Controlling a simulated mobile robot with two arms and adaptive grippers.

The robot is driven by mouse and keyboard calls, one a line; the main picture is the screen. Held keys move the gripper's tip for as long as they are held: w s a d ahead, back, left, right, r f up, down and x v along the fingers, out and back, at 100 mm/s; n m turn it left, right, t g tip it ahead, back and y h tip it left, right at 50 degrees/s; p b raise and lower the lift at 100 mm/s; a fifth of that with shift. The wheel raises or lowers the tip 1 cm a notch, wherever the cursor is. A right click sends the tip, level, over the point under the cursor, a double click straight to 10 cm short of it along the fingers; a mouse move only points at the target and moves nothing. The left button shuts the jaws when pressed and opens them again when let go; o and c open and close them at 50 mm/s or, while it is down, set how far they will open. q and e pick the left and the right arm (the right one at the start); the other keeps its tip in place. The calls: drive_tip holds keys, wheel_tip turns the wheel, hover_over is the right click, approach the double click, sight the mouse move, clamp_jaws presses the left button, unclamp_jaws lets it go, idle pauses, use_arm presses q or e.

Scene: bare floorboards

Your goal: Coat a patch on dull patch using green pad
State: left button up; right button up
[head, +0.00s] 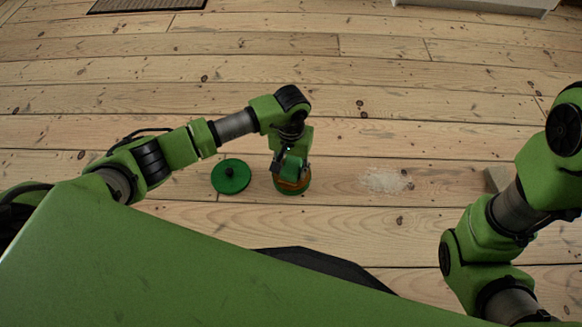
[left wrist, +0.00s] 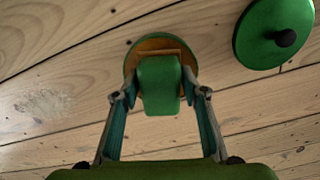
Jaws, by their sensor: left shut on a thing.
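My left gripper (head: 290,166) points down and is shut on the green pad (left wrist: 158,88), a green block held between both fingers in the left wrist view. The pad is at an open round tin with a green rim and orange-brown contents (left wrist: 151,44); the tin also shows in the head view (head: 291,187). I cannot tell how firmly the pad touches the contents. The dull patch (head: 386,180) is a pale, scuffed area on the boards to the right of the tin; it shows at the left in the left wrist view (left wrist: 42,104). My right gripper is out of view.
A round green lid with a black knob (head: 231,176) lies on the floor just left of the tin. A greyish block (head: 497,178) shows partly beside my right arm. A dark mat (head: 146,5) lies far back. Floor between tin and dull patch is clear.

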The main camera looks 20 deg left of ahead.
sight(291, 166)
use_arm(q)
drive_tip(key=shift+r+p, duration=1.95)
drive_tip(key=shift+r, duration=1.15)
